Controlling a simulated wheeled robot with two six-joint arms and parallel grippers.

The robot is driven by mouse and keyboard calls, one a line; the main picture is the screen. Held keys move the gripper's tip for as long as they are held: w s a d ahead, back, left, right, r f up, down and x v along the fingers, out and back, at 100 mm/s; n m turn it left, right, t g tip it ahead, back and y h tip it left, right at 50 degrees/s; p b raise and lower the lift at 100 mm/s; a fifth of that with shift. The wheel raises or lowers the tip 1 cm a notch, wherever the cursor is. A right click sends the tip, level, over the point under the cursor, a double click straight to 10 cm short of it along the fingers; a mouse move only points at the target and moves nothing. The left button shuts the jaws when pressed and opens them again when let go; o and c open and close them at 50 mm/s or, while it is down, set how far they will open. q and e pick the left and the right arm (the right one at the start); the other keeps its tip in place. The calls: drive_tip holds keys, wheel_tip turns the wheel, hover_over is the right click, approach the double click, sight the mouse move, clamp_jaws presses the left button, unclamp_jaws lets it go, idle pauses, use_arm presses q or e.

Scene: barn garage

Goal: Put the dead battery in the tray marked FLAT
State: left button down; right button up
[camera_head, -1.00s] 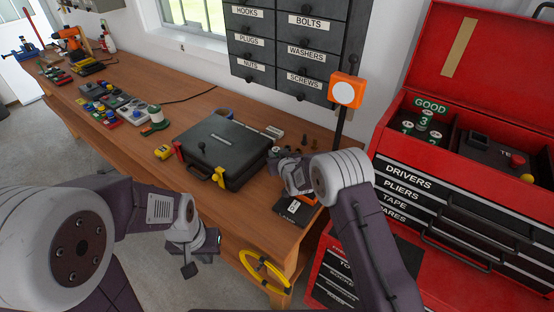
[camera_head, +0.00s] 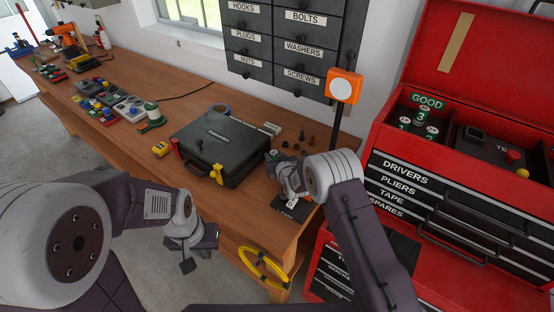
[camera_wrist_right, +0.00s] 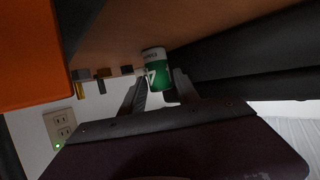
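A green and white battery (camera_wrist_right: 157,70) is between the fingers of my right gripper (camera_wrist_right: 160,88) in the right wrist view, its end by the wooden bench top. The fingers are spread on either side of it, with a slim gap at one side. In the head view the right gripper (camera_head: 276,160) is low over the bench, right of the black case. My left gripper (camera_head: 198,254) hangs in front of the bench, apart from everything; its finger opening is unclear. Several batteries (camera_head: 422,115) stand in a compartment marked GOOD in the red tool chest. I read no FLAT label.
The black case (camera_head: 220,145) lies on the wooden bench (camera_head: 185,98). A dark item with a white label (camera_head: 286,204) lies at the bench's near right edge, partly hidden by my right arm. A device (camera_head: 487,150) sits in the red chest (camera_head: 470,70). A yellow ring (camera_head: 262,268) hangs at the bench front.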

drive_tip(key=shift+s+r, duration=0.25)
drive_tip(key=shift+s, duration=0.1)
drive_tip(key=b+v, duration=0.1)
drive_tip(key=v, duration=1)
drive_tip(key=shift+s+d+b, duration=0.1)
drive_tip(key=shift+d+b, duration=0.05)
drive_tip(key=shift+b, duration=0.2)
